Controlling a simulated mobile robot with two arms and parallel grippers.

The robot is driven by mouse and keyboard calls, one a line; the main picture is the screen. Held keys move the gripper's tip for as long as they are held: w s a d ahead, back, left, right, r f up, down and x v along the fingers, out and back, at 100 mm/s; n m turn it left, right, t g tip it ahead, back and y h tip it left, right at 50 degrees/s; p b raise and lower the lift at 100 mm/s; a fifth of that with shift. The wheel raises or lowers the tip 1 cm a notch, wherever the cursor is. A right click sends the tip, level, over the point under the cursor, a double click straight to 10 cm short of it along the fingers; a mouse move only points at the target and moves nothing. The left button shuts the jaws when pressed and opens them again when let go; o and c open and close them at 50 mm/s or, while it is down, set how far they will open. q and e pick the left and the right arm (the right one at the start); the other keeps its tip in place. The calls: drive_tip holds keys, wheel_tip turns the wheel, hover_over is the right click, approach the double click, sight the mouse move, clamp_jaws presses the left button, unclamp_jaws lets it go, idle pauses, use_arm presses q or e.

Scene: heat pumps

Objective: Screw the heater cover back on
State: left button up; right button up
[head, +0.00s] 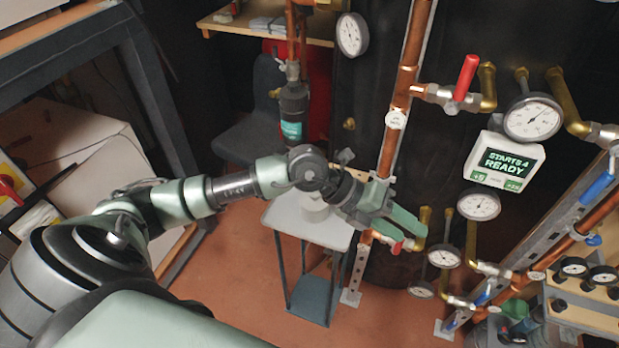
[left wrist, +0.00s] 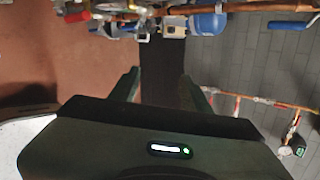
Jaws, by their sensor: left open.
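My left gripper (head: 408,236) reaches out in front of the black tank (head: 400,155), near the copper pipes. Its green fingers are apart and hold nothing; the left wrist view also shows an empty gap between the fingers (left wrist: 158,85). A whitish round piece (head: 315,208) stands on a small grey table (head: 283,213), left of the gripper and partly behind my arm. It may be the heater cover, but I cannot tell for sure. The opening for the cover cannot be made out. My right gripper is not in view.
Copper pipes (head: 408,60), a red-handled valve (head: 465,80) and gauges (head: 532,117) crowd the tank's front. A white display (head: 505,160) reads "STARTS 4 READY". Red floor (head: 245,270) is clear left of the small table.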

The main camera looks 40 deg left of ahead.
use_arm(q)
drive_tip(key=w+a+f+y, duration=0.1)
drive_tip(key=a+f+y, duration=0.15)
drive_tip(key=a, duration=0.35)
drive_tip(key=w+a+f+y, duration=0.1)
drive_tip(key=a+f+y, duration=0.1)
drive_tip(key=a+y, duration=0.35)
drive_tip(key=n+y, duration=0.1)
drive_tip(key=y, duration=0.3)
approach(312, 197)
drive_tip(key=w, duration=0.1)
drive_tip(key=b+x, duration=0.5)
drive_tip(key=x, duration=0.2)
drive_tip(key=shift+a, duration=0.15)
drive_tip(key=shift+b+x, duration=0.8)
drive_tip(key=shift+b, duration=0.15)
drive_tip(key=shift+w, duration=0.15)
drive_tip(key=shift+r, duration=0.1)
clamp_jaws()
drive_tip(key=shift+r+p, duration=1.75)
drive_tip(key=shift+r, duration=1.25)
drive_tip(key=shift+h, duration=0.3)
